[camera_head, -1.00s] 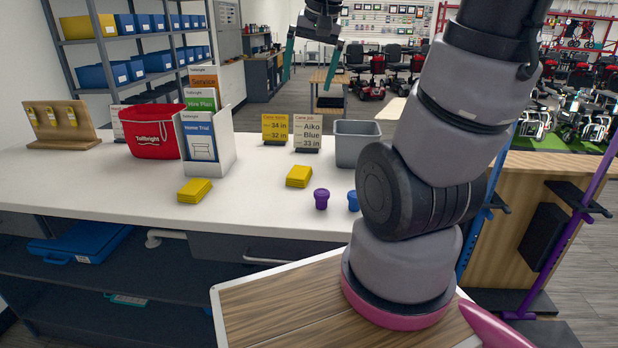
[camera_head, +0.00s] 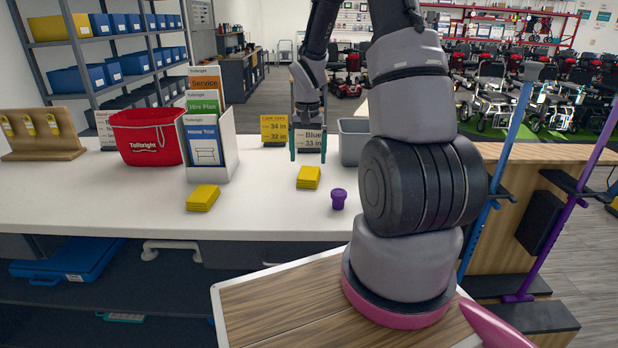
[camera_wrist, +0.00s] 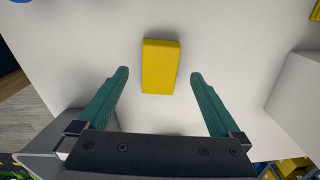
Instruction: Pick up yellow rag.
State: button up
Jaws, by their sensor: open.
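Two folded yellow rags lie on the white counter (camera_head: 90,205). The right yellow rag (camera_head: 308,178) is just in front of my gripper (camera_head: 308,153) in the head view. The left yellow rag (camera_head: 203,197) lies apart, in front of the brochure holder. In the wrist view, one yellow rag (camera_wrist: 160,60) sits centred ahead of my open gripper (camera_wrist: 159,76). Its lower end shows between the teal fingertips, with clear room on both sides. My gripper is above the counter, empty, and not visibly touching the rag.
A purple knob-like object (camera_head: 338,199) stands right of the right rag. Behind are the brochure holder (camera_head: 222,160), a red basket (camera_head: 146,137), a yellow sign (camera_head: 274,130) and a grey bin (camera_head: 352,142).

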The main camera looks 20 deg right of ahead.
aim_at(308, 175)
notch_tip(308, 175, down, 7)
jog(key=shift+w+r, duration=0.1)
jog(key=shift+r, duration=0.05)
dwell(0.4)
jog(key=c, duration=1.2)
